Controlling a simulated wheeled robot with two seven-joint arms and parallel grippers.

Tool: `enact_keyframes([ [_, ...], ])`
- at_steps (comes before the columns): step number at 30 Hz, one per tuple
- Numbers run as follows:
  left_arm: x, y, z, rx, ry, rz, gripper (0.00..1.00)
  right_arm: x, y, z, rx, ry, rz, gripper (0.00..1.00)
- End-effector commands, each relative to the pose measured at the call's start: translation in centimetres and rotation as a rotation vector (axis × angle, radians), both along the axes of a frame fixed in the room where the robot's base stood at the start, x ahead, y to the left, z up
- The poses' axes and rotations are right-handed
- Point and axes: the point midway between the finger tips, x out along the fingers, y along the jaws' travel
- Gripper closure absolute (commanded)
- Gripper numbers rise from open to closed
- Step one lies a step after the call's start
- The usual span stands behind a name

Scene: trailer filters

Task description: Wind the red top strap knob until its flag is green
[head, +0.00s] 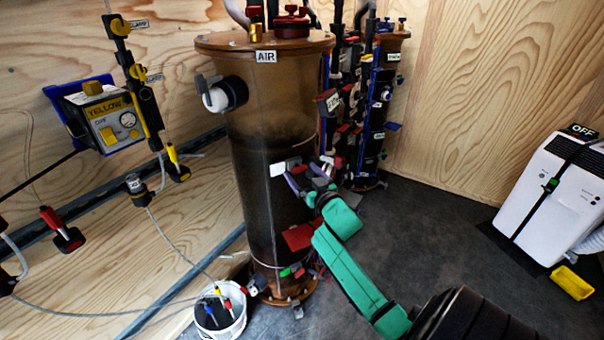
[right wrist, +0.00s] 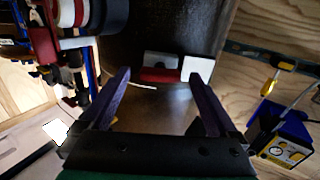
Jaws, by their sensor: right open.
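The large brown cylinder (head: 270,115), labelled AIR, has a thin strap line around its upper half. The top strap fitting (head: 277,169) shows a white plate on the cylinder's front. In the right wrist view a red knob (right wrist: 160,75) sits beside a white plate (right wrist: 197,68) on the dark cylinder wall. No green shows on this fitting; which part is its flag, I cannot tell. My right gripper (head: 304,178) is open before the fitting. Its purple fingers (right wrist: 160,82) stand either side of the knob, apart from it as far as I see. My left gripper is not in view.
Lower on the cylinder are a red panel (head: 298,237) and a second strap with green and red parts (head: 286,271). A white bucket (head: 219,315) with tools stands at its foot. Slimmer filter columns (head: 377,110) stand behind.

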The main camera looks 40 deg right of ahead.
Motion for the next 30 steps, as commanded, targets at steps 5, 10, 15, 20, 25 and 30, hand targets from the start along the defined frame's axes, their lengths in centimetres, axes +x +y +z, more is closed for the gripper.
enact_keyframes([
  [5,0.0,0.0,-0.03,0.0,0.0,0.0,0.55,0.61,-0.11,-0.02,0.0,0.001,0.001,0.05],
  [10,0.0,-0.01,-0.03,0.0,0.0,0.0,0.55,0.56,-0.1,-0.02,0.0,0.001,0.001,0.2],
  [15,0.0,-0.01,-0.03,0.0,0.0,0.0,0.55,0.54,-0.09,-0.03,0.0,0.001,0.001,0.85],
  [20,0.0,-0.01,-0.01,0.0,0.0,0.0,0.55,0.54,-0.08,-0.04,-0.005,0.002,0.001,0.91],
  [25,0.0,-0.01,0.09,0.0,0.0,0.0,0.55,0.54,-0.07,-0.03,-0.04,0.01,0.001,0.91],
  [30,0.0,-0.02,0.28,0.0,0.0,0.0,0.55,0.54,-0.09,-0.02,-0.119,0.03,0.0,0.91],
])
